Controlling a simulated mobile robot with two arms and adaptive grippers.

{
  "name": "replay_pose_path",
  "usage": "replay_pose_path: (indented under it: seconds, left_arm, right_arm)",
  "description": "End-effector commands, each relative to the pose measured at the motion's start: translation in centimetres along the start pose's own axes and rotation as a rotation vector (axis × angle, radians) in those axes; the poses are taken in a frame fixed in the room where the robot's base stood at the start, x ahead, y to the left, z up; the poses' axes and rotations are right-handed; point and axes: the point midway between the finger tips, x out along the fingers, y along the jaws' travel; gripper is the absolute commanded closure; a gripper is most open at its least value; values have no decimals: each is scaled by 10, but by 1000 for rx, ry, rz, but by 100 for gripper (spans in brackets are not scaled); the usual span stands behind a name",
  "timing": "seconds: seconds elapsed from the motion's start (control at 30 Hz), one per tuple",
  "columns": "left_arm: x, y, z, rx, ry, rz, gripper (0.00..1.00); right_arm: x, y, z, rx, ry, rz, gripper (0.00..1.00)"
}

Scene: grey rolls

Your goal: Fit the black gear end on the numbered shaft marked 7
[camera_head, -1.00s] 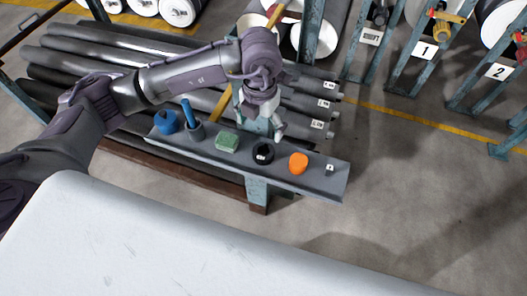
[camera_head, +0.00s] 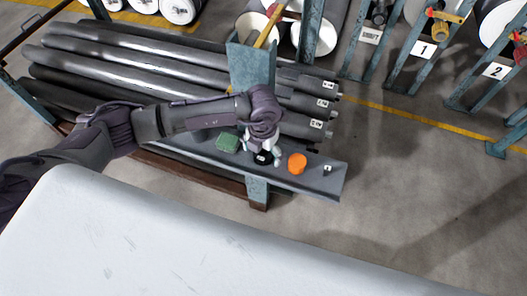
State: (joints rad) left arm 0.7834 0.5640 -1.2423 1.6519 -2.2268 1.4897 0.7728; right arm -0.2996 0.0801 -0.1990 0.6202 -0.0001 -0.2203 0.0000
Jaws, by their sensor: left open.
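The black gear end (camera_head: 262,158) sits on the grey shelf (camera_head: 325,186), between a green block (camera_head: 228,143) and an orange piece (camera_head: 297,163). My left gripper (camera_head: 262,154) is over it, with its open fingers on either side of it. I cannot tell whether the fingers touch it. Several dark grey rolls (camera_head: 165,77) lie on the rack behind, with white labels (camera_head: 322,103) at their right ends. The labels are too small to read, so I cannot tell which shaft is marked 7. My right gripper is not in view.
A teal post (camera_head: 252,68) rises behind my left arm. A small pale item (camera_head: 327,169) is at the shelf's right end. Teal stands with signs 1 (camera_head: 424,50) and 2 (camera_head: 497,71) are at the upper right.

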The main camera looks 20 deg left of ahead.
Motion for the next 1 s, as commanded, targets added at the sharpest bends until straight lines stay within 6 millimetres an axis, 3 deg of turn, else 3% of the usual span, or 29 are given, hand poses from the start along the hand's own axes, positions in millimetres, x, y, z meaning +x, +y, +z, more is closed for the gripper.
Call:
replay_pose_path:
  seconds: [0.13,0.6,1.0]
  left_arm:
    - [0,0,0,0,0,-1,11]
    - [-1,0,0,0,-1,-1,89]
    - [-9,0,2,-1,-4,-3,89]
  right_arm:
    - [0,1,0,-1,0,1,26]
    - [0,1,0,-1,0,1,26]
    - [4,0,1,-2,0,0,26]
